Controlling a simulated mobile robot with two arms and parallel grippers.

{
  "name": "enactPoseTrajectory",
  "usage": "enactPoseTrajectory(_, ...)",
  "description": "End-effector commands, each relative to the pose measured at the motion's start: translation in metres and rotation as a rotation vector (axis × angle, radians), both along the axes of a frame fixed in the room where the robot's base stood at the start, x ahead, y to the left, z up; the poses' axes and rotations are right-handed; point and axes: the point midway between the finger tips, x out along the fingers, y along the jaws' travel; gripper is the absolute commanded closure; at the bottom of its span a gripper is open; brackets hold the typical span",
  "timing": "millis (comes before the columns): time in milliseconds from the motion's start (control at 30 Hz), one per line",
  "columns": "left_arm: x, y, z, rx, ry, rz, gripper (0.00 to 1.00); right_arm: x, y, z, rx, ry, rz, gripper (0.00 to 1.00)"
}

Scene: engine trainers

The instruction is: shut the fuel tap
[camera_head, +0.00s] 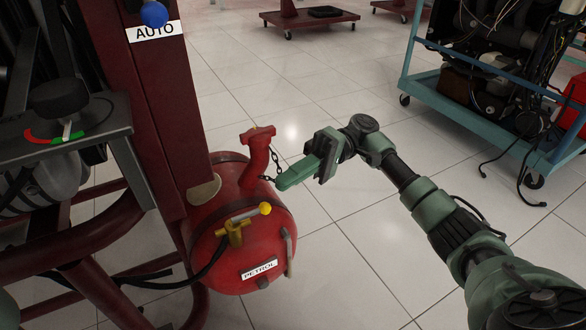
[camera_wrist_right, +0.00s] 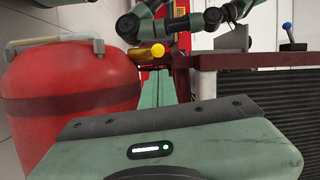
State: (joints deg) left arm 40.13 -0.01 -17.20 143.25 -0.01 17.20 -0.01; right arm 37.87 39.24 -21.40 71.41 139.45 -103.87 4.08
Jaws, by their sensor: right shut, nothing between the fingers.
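The red petrol tank (camera_head: 215,260) lies at the lower left of the head view, with its round end facing me. On this end is the brass fuel tap (camera_head: 236,234). Its lever slants up to the right and ends in a yellow knob (camera_head: 265,208). My right gripper (camera_head: 281,184) is shut and empty, just above and right of the knob, seemingly apart from it. In the right wrist view the shut fingers (camera_wrist_right: 160,84) point at the yellow knob (camera_wrist_right: 157,51), and the tank (camera_wrist_right: 70,88) stands to the left. My left gripper does not show.
A red filler neck (camera_head: 258,150) with a chain rises from the tank, close to my right gripper. A dark red stand (camera_head: 165,110) is to the left. A black hose leaves the tap. A blue trolley (camera_head: 440,75) stands at right. Tiled floor lies open between.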

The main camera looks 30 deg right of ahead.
Motion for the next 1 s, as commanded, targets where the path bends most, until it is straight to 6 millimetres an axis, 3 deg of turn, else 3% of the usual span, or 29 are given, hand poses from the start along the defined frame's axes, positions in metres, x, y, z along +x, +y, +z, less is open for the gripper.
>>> enactPoseTrajectory(200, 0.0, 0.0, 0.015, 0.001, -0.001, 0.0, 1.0, -0.013, 0.037, 0.004, 0.001, 0.0, 0.002, 1.0)
enactPoseTrajectory(400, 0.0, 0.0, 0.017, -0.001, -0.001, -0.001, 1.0, -0.019, 0.055, 0.003, 0.0, -0.001, -0.001, 1.0)
enactPoseTrajectory(1000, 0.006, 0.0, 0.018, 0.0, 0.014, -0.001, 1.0, -0.014, 0.062, 0.004, 0.0, 0.0, -0.044, 1.0)
